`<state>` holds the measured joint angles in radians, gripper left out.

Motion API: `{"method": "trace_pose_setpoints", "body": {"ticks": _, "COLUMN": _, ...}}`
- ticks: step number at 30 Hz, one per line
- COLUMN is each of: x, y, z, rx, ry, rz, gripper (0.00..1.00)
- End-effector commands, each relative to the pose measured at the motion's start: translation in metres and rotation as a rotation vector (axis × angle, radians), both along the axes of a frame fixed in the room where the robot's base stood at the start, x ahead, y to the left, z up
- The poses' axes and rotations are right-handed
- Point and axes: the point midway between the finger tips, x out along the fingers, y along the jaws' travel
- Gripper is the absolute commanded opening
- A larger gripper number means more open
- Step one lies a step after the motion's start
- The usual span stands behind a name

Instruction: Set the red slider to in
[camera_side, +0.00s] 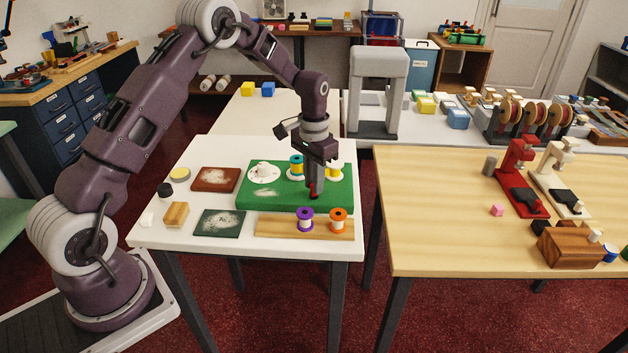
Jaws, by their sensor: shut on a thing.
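A green panel (262,204) lies on the near white table, with a white dial (263,173) at its upper left. The red slider (313,195) is at the panel's right part, with only a small red piece showing below the fingers. My gripper (313,186) points straight down there and is shut on the slider. The fingers hide most of the slider and its track, so I cannot tell its setting.
A teal spool (296,168) and a yellow spool (334,171) stand close to my gripper. Purple (305,220) and orange (338,221) spools stand on a wooden strip in front. Two dusty plates lie left of the panel. A wooden table (420,210) stands to the right.

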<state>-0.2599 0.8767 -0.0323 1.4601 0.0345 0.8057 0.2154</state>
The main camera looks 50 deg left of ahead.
Motion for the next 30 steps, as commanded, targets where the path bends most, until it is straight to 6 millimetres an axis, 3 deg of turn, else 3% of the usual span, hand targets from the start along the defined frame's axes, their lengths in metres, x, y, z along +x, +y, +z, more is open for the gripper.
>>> {"method": "trace_pose_setpoints", "body": {"ticks": 17, "x": 0.001, "y": 0.001, "z": 0.001, "rx": 0.0, "ry": -0.002, "rz": 0.001, "gripper": 0.0}}
{"method": "trace_pose_setpoints", "body": {"ticks": 24, "x": 0.027, "y": 0.025, "z": 0.001, "rx": 0.002, "ry": -0.005, "rz": 0.002, "gripper": 0.0}}
{"method": "trace_pose_setpoints", "body": {"ticks": 30, "x": 0.033, "y": 0.032, "z": 0.001, "rx": 0.001, "ry": -0.006, "rz": 0.0, "gripper": 0.0}}
